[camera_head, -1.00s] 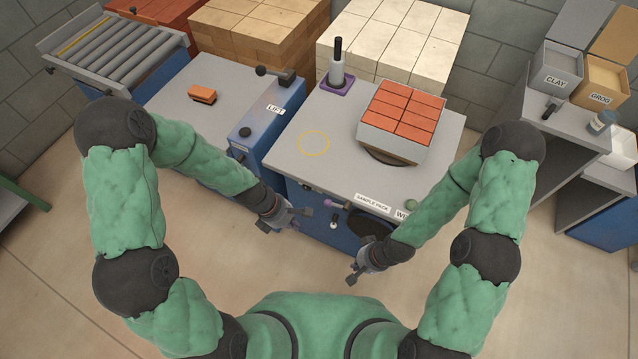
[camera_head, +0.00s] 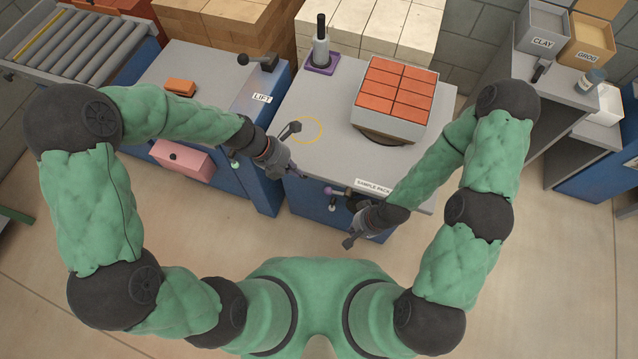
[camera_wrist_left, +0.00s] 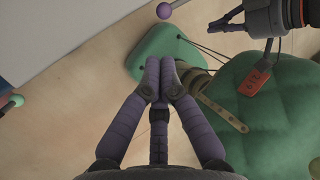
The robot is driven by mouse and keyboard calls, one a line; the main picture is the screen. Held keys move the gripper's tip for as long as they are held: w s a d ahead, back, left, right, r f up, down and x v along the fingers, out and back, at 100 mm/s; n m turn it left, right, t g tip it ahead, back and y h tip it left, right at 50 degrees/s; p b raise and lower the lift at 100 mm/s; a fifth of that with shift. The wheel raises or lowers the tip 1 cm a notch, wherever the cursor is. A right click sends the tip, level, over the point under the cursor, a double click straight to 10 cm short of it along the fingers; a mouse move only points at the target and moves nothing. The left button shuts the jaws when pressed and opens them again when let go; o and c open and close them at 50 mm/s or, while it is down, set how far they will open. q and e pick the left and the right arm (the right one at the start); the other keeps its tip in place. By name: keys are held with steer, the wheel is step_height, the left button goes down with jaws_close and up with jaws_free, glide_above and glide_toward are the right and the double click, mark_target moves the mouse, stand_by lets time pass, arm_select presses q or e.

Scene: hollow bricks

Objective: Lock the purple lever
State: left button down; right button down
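The purple lever (camera_head: 332,191) has a purple ball knob and a dark shaft on the blue front of the middle bench, under its edge. Its knob (camera_wrist_left: 164,10) shows at the top of the left wrist view.
A white-knobbed lever (camera_head: 332,207) sits just below the purple one. A green-knobbed lever (camera_head: 234,164) and a pink box (camera_head: 182,158) are at the left bench. Stacked red bricks (camera_head: 396,88) stand on the middle bench. The floor in front is clear.

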arm_select(q)
steer(key=b+x, duration=0.7)
steer(key=x, duration=0.7)
